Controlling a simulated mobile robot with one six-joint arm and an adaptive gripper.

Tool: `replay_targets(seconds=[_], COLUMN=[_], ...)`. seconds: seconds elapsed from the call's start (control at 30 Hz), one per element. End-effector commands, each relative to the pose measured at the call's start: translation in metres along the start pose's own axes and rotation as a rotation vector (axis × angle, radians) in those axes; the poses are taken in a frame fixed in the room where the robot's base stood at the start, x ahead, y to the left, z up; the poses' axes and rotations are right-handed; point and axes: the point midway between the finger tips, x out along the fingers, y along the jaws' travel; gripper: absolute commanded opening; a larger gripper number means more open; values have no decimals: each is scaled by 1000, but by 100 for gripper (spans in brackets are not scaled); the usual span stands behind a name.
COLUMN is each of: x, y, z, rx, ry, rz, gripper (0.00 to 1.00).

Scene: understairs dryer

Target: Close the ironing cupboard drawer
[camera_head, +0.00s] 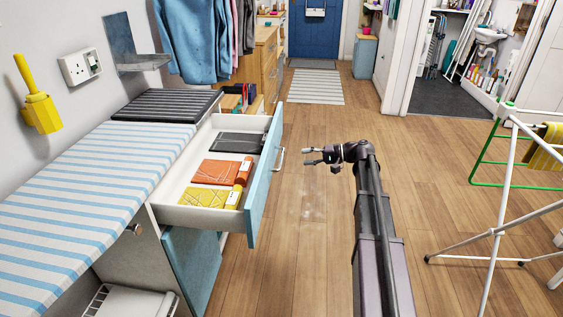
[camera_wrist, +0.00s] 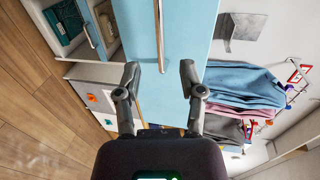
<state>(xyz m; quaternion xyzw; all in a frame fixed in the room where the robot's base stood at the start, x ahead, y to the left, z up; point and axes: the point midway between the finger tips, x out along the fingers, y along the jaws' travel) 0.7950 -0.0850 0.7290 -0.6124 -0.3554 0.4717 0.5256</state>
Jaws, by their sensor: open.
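The ironing cupboard drawer (camera_head: 264,180) stands pulled out in the head view, its light blue front facing right, towards my arm. A slim metal handle (camera_head: 280,159) is on that front. Inside lie a dark folded item (camera_head: 236,142), an orange one (camera_head: 216,172) and a yellow one (camera_head: 205,198). My gripper (camera_head: 308,156) is open and empty, a short way right of the handle and apart from it. In the wrist view the blue front (camera_wrist: 190,30) and handle (camera_wrist: 159,35) lie ahead of my open fingers (camera_wrist: 159,73), the handle roughly in line with the gap between them.
A striped ironing surface (camera_head: 85,195) covers the cupboard left of the drawer. A blue lower door (camera_head: 190,268) is below. A drying rack (camera_head: 500,190) stands at the right. The wooden floor between them is clear, with a striped rug (camera_head: 315,87) further back.

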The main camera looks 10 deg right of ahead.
Motion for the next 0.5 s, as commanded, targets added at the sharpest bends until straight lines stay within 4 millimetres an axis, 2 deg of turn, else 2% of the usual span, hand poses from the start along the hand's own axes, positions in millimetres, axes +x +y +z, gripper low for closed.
replay_targets(seconds=[0.3, 0.5], x=[51, 76], y=[2, 1], z=[0, 0], rx=[1, 1], ry=[-2, -1], rz=[0, 0], gripper=[51, 51])
